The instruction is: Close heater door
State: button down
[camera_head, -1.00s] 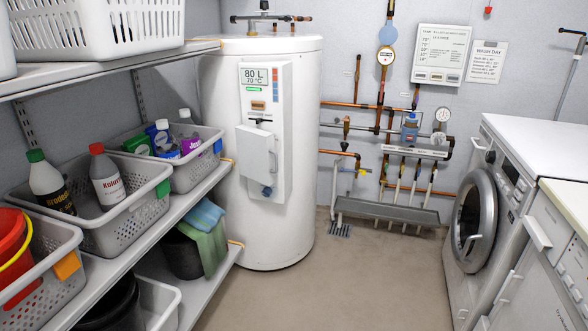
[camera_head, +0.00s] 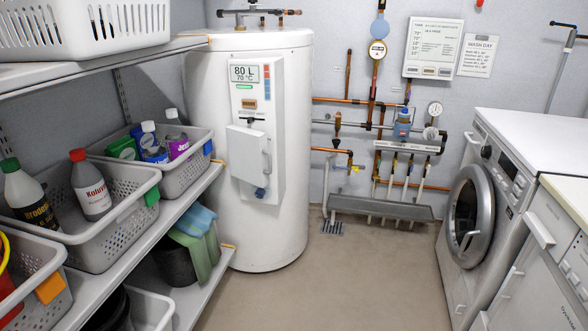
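The heater (camera_head: 276,235) is a tall white cylinder standing against the back wall. A control panel on its front shows "80 L 70 °C". Below the display is a small white heater door (camera_head: 246,157) with a grey handle (camera_head: 267,157) near its right edge. The door looks ajar, its face standing off the panel at an angle. A dark blue knob (camera_head: 260,192) shows at the door's lower edge. My gripper is in no frame, and nothing touches the door.
Shelves with grey baskets (camera_head: 120,241) of bottles run along the left, close to the heater's side. A washing machine (camera_head: 470,216) with a round door stands at right. Pipes and a grey trough (camera_head: 380,208) line the back wall. The floor (camera_head: 340,285) between is clear.

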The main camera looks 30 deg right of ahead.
aim_at(249, 153)
jog(key=z, duration=0.2)
jog(key=k, duration=1.1)
jog(key=u, duration=1.35)
jog(key=i, duration=1.05)
jog(key=z, duration=0.1)
